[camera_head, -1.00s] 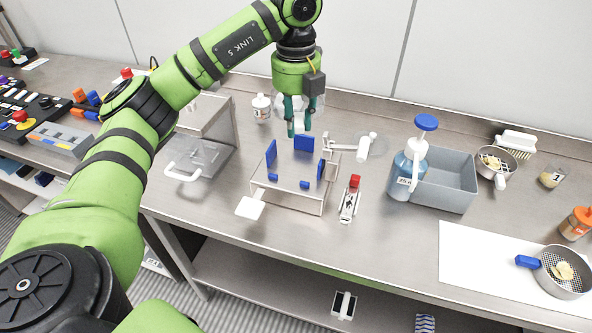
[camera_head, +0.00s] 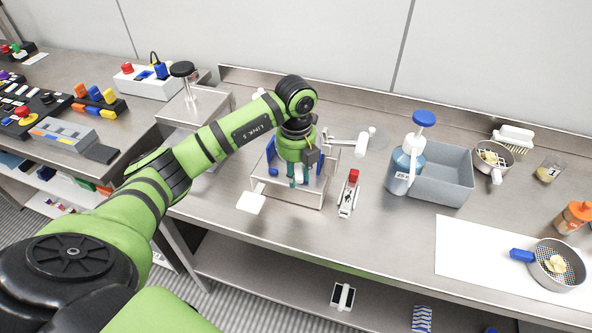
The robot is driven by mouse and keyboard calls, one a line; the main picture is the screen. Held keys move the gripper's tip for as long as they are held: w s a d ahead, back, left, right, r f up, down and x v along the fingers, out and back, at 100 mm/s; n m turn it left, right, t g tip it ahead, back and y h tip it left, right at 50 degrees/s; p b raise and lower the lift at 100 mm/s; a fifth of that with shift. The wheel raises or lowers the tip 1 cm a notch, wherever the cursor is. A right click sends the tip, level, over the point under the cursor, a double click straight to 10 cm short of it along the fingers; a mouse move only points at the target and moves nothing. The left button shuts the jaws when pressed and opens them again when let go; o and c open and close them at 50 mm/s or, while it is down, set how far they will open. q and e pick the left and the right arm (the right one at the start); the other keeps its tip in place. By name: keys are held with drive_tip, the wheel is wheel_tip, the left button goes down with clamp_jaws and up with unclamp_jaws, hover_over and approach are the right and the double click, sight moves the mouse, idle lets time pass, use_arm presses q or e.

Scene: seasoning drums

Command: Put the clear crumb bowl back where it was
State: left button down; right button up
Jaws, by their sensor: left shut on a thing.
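My left gripper (camera_head: 298,178) points down between the blue guides of a low steel stand (camera_head: 290,196) near the middle of the bench. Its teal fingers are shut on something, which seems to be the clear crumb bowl. The bowl is see-through and mostly hidden by the fingers and wrist, so I cannot tell whether it touches the stand. A blue guide (camera_head: 271,150) stands at the left of the stand. My right gripper is not in view.
A red-topped white tool (camera_head: 349,194) lies close to the stand's right. A blue-capped pump bottle (camera_head: 407,165) and grey bin (camera_head: 448,180) stand further right.

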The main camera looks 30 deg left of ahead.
use_arm(q)
drive_tip(key=shift+a+f, duration=0.1)
drive_tip(key=shift+f, duration=0.35)
drive_tip(key=c, duration=0.9)
unclamp_jaws()
drive_tip(key=shift+r, duration=0.1)
drive_tip(key=shift+w+r+b, duration=0.1)
drive_tip(key=shift+r+b, duration=0.25)
drive_tip(key=shift+r, duration=0.2)
wheel_tip(320, 180, up, 5)
drive_tip(key=shift+r+b, duration=0.1)
drive_tip(key=shift+b, duration=0.9)
drive_tip(key=shift+r, duration=2.9)
